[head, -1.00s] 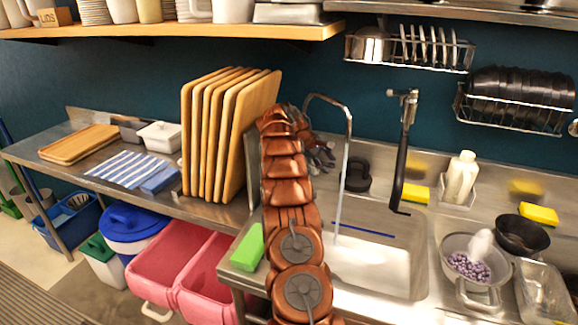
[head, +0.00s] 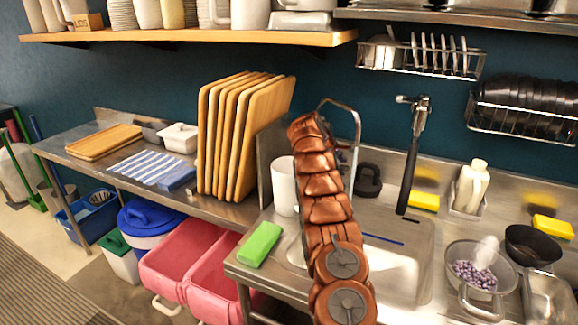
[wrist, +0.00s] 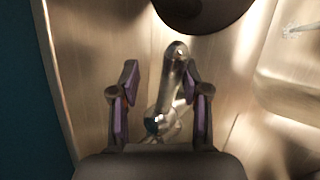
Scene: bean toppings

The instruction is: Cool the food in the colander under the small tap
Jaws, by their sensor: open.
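The colander (head: 453,262) holds purple beans (head: 474,274) with pale steam above them, and stands on the steel counter right of the sink. The small tap (head: 357,121), a thin curved steel spout, rises behind my arm at the sink's back left; my arm hides its lower part in the head view. In the wrist view, my gripper (wrist: 163,88) is open, with a shiny metal tap fitting (wrist: 172,85) between its fingers. I cannot tell whether the fingers touch it. My gripper is mostly hidden behind my arm in the head view.
A tall black-handled spray tap (head: 411,155) stands right of the small tap. A black round item (head: 368,181) and a white cylinder (head: 283,186) are close by. The sink (head: 400,262) looks empty.

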